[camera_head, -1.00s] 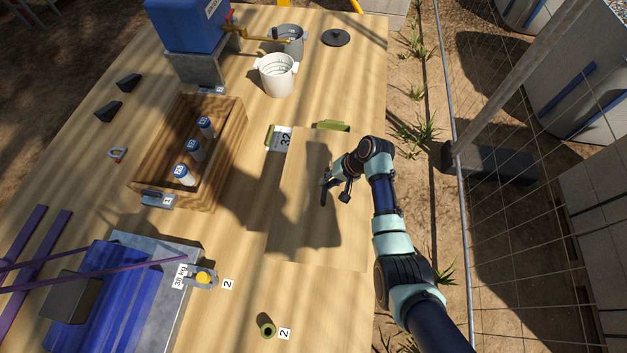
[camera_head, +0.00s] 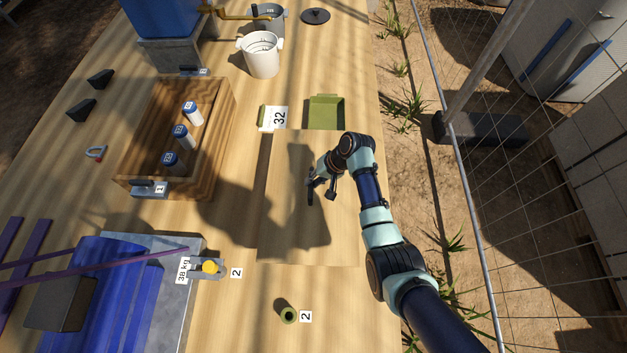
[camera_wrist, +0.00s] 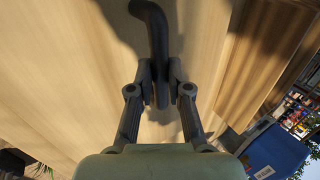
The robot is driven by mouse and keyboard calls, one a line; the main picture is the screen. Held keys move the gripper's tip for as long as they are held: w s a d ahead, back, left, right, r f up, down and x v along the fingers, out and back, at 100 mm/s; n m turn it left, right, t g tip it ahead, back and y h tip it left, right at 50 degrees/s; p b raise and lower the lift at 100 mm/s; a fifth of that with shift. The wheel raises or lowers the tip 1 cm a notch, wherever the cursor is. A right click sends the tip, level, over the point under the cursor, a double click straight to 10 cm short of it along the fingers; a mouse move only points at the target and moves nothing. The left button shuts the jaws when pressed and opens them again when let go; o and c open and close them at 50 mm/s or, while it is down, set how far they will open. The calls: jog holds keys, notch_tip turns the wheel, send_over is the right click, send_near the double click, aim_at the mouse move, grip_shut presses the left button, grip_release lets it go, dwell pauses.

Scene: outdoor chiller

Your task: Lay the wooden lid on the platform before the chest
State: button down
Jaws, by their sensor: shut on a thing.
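The wooden lid (camera_head: 285,235) is a flat, pale board over the right part of the table, to the right of the chest. Its grain blends with the tabletop, so I cannot tell whether it touches the table. My gripper (camera_head: 312,190) is above the lid. In the wrist view my gripper (camera_wrist: 162,88) is shut on the lid's dark, curved handle (camera_wrist: 151,20). The wooden chest (camera_head: 222,120) is open, with several blue-capped white bottles inside. I cannot tell for sure which surface is the platform; a grey slab (camera_head: 190,250) partly under blue cloth lies below the chest.
A green tray (camera_head: 326,112) and a card marked 32 (camera_head: 279,118) lie just beyond the lid. A green tube (camera_head: 287,312) stands below it. A white pot (camera_head: 262,55) and blue container (camera_head: 165,15) are at the back. A wire fence (camera_head: 470,180) runs along the right.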

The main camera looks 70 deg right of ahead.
aim_at(318, 190)
jog(key=shift+d, duration=0.1)
notch_tip(318, 190, down, 7)
jog(key=b, duration=0.8)
jog(key=shift+f+b, duration=0.7)
jog(key=shift+f, duration=0.5)
jog(key=c, duration=0.5)
grip_release()
jog(key=shift+c, duration=0.2)
